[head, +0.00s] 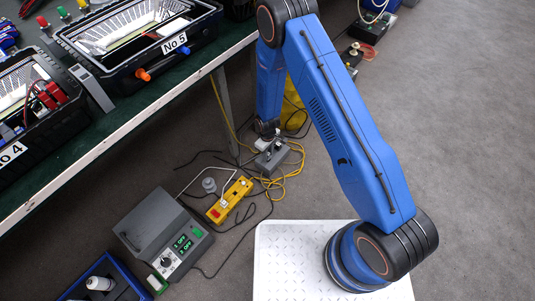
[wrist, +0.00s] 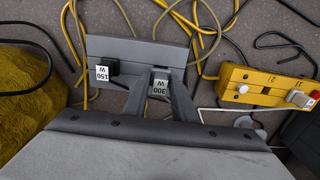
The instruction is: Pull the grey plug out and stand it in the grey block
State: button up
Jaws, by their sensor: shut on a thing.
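The grey block (wrist: 125,50) lies on the floor under my gripper in the wrist view and also shows in the head view (head: 272,160). My gripper (wrist: 160,90) is shut on a grey plug (wrist: 160,79) labelled "300 W", at the near right part of the block. I cannot tell whether the plug is seated or just above the block, since the fingers hide its sides and foot. A black plug (wrist: 107,68) labelled "150 W" is at the block's left part. In the head view my gripper (head: 268,138) is small and partly hidden.
A yellow socket block (wrist: 270,88) with a white plug and a red part lies to the right, also in the head view (head: 229,200). Loose yellow and black cables surround the blocks. A grey power unit (head: 165,235) and a green bench (head: 120,110) stand nearby.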

jog(key=shift+f, duration=1.15)
dwell(0.6)
jog(key=o, duration=1.1)
jog(key=shift+r, duration=3.5)
